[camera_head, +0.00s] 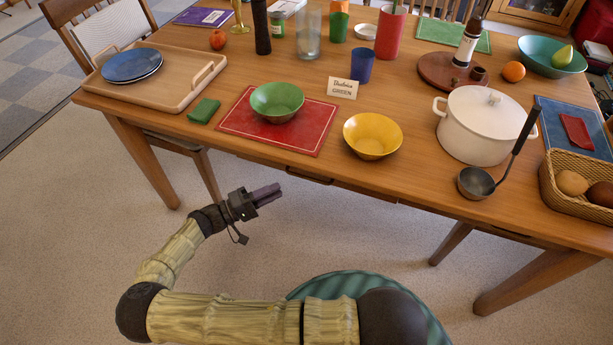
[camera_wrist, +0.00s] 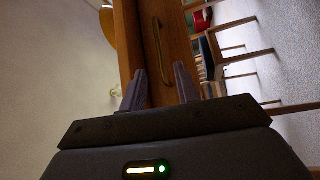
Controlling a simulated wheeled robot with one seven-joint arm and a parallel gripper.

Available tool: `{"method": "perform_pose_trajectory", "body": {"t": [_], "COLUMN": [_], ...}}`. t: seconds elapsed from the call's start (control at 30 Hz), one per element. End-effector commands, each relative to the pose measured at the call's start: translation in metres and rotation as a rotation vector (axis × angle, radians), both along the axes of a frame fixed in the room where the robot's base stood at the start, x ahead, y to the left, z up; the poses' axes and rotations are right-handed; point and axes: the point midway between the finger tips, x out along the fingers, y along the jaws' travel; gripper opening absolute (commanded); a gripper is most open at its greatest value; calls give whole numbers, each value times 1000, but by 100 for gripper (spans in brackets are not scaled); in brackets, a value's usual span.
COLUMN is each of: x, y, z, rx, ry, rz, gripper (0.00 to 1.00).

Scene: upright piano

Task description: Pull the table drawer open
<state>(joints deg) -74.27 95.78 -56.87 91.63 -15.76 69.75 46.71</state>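The wooden table (camera_head: 215,133) has a drawer front in its near apron, seen steeply from above and looking closed. Its bar handle (camera_head: 310,176) shows under the table edge. In the wrist view the drawer front (camera_wrist: 143,40) is a brown band carrying the long handle (camera_wrist: 157,50). My gripper (camera_head: 267,193) is left of the handle and a little nearer the camera, apart from it. In the wrist view my gripper (camera_wrist: 161,82) is open and empty, its two fingers apart with the handle beyond the gap between them.
On the tabletop near this edge are a red placemat (camera_head: 240,123) with a green bowl (camera_head: 277,99), a yellow bowl (camera_head: 372,135), a white pot (camera_head: 475,128) and a ladle (camera_head: 477,182). A table leg (camera_head: 145,160) stands left of my gripper.

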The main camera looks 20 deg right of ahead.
Motion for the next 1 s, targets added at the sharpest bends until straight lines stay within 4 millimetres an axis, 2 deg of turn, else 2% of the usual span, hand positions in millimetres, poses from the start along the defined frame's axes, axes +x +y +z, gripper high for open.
{"method": "perform_pose_trajectory", "body": {"t": [0.1,0.5,0.7,0.97,1.0], "x": [2,13,15,15,15], "y": [-22,-89,-103,-104,-104], "z": [3,12,14,14,14], "rx": [-2,-1,-1,0,0], "ry": [0,0,0,0,0], "rz": [-4,-4,-1,-1,-1], "gripper": [31,31,31,31,24]}}
